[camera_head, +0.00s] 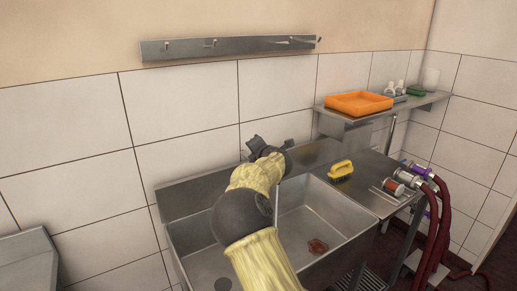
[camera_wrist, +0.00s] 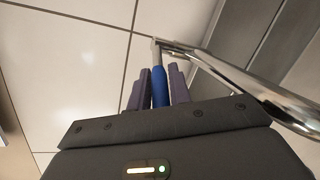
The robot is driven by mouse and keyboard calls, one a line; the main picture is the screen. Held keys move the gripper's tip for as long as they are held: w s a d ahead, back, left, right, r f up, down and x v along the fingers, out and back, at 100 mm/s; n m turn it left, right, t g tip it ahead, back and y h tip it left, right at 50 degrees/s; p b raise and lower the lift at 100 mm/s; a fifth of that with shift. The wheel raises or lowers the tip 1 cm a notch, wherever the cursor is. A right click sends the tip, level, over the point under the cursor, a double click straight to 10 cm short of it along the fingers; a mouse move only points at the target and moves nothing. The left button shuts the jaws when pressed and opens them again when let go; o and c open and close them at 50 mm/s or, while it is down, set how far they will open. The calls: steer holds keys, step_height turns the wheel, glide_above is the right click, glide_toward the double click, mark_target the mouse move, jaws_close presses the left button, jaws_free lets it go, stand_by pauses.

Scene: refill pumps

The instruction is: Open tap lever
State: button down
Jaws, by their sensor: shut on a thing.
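The tap lever (camera_wrist: 159,92) shows in the wrist view as a blue grip joined to chrome tap pipework (camera_wrist: 235,75). My gripper (camera_wrist: 160,72) has one dark finger on each side of the blue grip and is shut on it. In the head view my gripper (camera_head: 256,146) is at the wall behind the sink, at the far end of my yellow-sleeved arm. The lever and most of the tap are hidden there by my arm and gripper.
A steel sink (camera_head: 338,208) holds a small reddish object (camera_head: 317,246). A yellow brush (camera_head: 341,170) lies on the drainboard at right. A shelf (camera_head: 432,99) carries an orange tray (camera_head: 358,103). A hook rail (camera_head: 230,47) is above. Red hoses (camera_head: 438,235) hang at right.

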steer(key=c, duration=1.3)
jaws_free()
steer(key=b+v, duration=0.3)
steer(key=v, duration=1.4)
steer(key=shift+s+r, duration=0.15)
